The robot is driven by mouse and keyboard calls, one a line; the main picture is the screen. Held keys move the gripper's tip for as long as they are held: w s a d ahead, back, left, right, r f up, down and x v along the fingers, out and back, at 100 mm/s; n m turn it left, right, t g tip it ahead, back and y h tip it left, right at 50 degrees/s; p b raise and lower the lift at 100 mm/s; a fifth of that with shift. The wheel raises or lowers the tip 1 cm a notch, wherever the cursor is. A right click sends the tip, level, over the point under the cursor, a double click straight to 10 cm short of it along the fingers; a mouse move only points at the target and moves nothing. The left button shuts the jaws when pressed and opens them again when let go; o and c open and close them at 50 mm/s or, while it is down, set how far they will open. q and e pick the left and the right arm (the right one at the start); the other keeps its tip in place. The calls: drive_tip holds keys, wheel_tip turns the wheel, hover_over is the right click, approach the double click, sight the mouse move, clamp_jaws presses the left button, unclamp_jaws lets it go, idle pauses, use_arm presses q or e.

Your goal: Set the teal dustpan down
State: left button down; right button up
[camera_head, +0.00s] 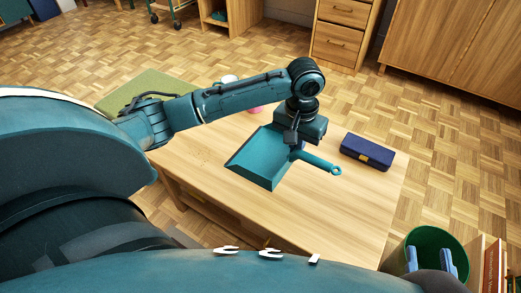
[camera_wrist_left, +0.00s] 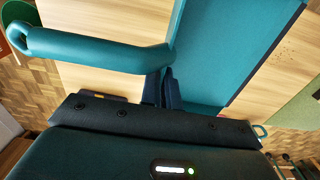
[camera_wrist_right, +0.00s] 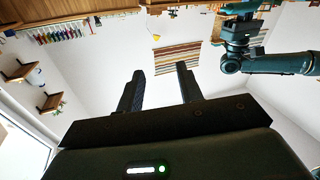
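The teal dustpan (camera_head: 262,158) is over the wooden table (camera_head: 330,215), its pan to the left and its looped handle to the lower right. My left gripper (camera_head: 292,138) is above it, pointing down. In the left wrist view its fingers (camera_wrist_left: 162,88) are close together at the place where the handle meets the dustpan's pan (camera_wrist_left: 215,55), shut on it. Whether the pan's underside touches the table cannot be told. My right gripper (camera_head: 430,262) is at the lower right of the head view, in front of a green bin. Its fingers (camera_wrist_right: 160,88) are apart and empty in the right wrist view.
A pink item (camera_head: 255,110) and a white item (camera_head: 229,79) are behind my left arm. A green mat (camera_head: 145,90) is at the left. The green bin (camera_head: 435,238) stands beyond the table's right end.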

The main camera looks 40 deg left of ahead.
sight(291, 156)
use_arm(q)
drive_tip(key=f, duration=0.2)
drive_tip(key=a+f, duration=0.1)
drive_tip(key=f, duration=0.1)
drive_tip(key=shift+w+a+f, duration=0.1)
drive_tip(key=shift+a+f, duration=0.1)
drive_tip(key=shift+f, duration=0.05)
wheel_tip(291, 156, down, 6)
drive_tip(key=shift+a+b, duration=0.15)
drive_tip(key=shift+b, duration=0.9)
wheel_tip(291, 156, down, 4)
drive_tip(key=shift+r+b, duration=0.1)
drive_tip(key=shift+b, duration=0.95)
drive_tip(key=shift+f, duration=0.35)
drive_tip(key=shift+r, duration=0.1)
use_arm(e)
drive_tip(key=shift+w+a+r+t+y, duration=0.1)
drive_tip(key=shift+w+a+t+y, duration=0.25)
drive_tip(key=shift+y, duration=0.35)
drive_tip(key=shift+s, duration=0.1)
use_arm(q)
drive_tip(key=c, duration=1.6)
unclamp_jaws()
drive_tip(key=shift+c, duration=0.2)
use_arm(e)
drive_tip(key=shift+n, duration=0.3)
